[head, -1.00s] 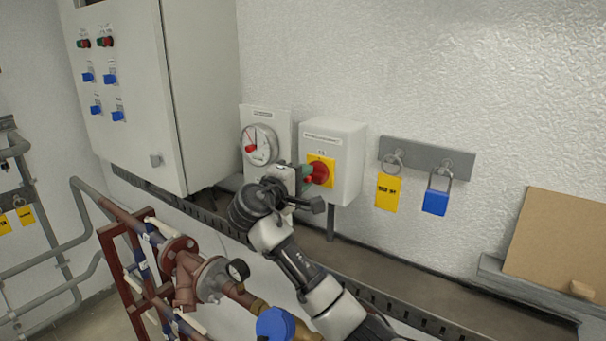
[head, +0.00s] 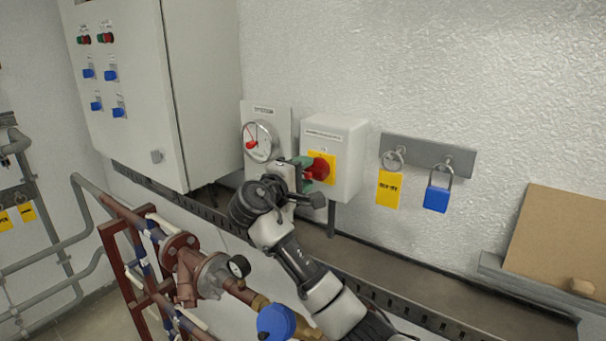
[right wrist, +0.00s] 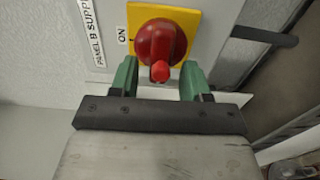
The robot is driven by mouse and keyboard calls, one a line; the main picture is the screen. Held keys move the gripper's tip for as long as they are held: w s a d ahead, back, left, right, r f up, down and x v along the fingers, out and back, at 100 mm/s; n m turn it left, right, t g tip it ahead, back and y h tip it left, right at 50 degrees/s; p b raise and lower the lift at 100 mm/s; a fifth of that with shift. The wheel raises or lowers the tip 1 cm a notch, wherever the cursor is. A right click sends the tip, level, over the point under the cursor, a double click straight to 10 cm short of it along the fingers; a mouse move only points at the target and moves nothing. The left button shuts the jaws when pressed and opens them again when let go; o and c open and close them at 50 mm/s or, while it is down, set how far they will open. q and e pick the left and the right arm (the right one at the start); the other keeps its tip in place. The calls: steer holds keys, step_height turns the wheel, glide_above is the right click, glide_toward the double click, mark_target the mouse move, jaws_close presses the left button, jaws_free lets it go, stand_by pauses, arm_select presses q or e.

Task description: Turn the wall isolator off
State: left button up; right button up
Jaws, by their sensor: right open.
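The wall isolator is a pale grey box (head: 346,160) with a yellow plate (head: 328,179) and a red rotary handle (head: 320,167). My right gripper (head: 308,170) is at the front of the handle. In the right wrist view its green fingers (right wrist: 159,80) are open, one on each side of the handle's red tip. I cannot tell whether they touch it. My left gripper is not in view.
A round gauge (head: 259,141) is left of the isolator. A bracket (head: 428,152) to the right holds a yellow tag (head: 389,189) and a blue padlock (head: 437,198). A large cabinet (head: 135,100) stands left; red pipework (head: 184,268) is below.

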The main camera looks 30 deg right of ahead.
steer(key=shift+a, duration=0.1)
steer(key=shift+s+a+f+b, duration=0.1)
steer(key=shift+s+a+b, duration=0.1)
steer(key=shift+a+b, duration=0.15)
steer(key=b+v, duration=0.4)
steer(key=v, duration=0.5)
steer(key=shift+s+a+b, duration=0.15)
steer(key=shift+a+b, duration=0.15)
steer(key=shift+a, duration=0.05)
